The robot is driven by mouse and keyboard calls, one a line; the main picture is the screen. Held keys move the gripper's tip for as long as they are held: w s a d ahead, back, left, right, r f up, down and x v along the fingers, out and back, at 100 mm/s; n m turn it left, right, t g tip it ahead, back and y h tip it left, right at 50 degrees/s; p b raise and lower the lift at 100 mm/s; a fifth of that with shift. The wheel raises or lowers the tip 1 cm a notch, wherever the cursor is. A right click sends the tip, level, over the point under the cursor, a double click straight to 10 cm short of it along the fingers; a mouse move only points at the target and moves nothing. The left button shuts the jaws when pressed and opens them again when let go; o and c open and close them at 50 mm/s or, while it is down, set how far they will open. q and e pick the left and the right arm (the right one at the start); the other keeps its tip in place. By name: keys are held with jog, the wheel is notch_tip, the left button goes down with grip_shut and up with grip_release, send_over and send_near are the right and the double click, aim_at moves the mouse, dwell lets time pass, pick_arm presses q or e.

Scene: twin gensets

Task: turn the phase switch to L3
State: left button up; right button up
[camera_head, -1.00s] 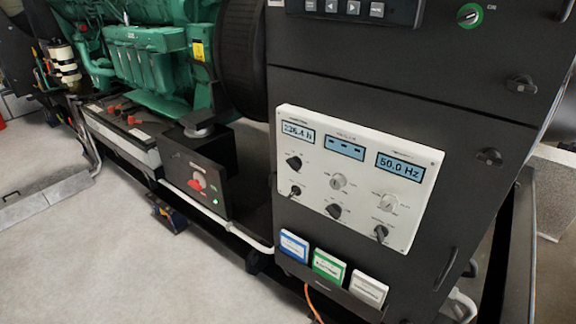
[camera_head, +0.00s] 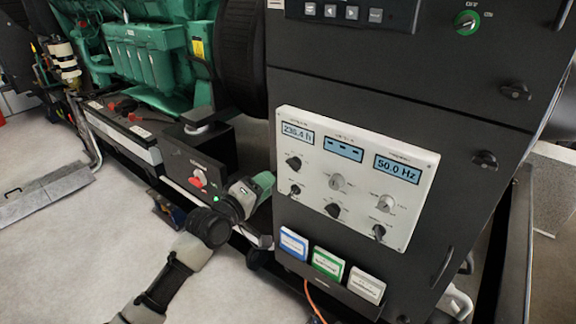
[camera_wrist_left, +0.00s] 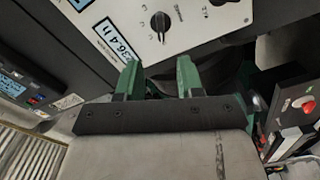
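A white control panel (camera_head: 313,185) with several rotary knobs and three small displays is on the black cabinet. Its labels are too small to read, so I cannot tell which knob is the phase switch. The upper-left black knob (camera_head: 293,162) sits below the hours display; a black knob (camera_wrist_left: 160,22) beside that display also shows in the left wrist view. My left gripper (camera_head: 264,183) is left of the panel, apart from the knobs. In the left wrist view its green fingers (camera_wrist_left: 158,77) are spread with nothing between them. My right gripper is not in view.
A box with a red switch (camera_head: 199,179) is behind my left gripper; it also shows in the wrist view (camera_wrist_left: 300,108). Blue, green and white binders (camera_head: 328,264) sit in a holder under the panel. A green engine (camera_head: 150,50) stands behind.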

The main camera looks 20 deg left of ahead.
aim_at(289, 166)
pick_arm(q)
jog(key=p+x, duration=0.1)
jog(key=x, duration=0.9)
jog(key=shift+f, duration=0.15)
jog(key=shift+s, duration=0.1)
jog(key=shift+c, duration=0.3)
grip_shut()
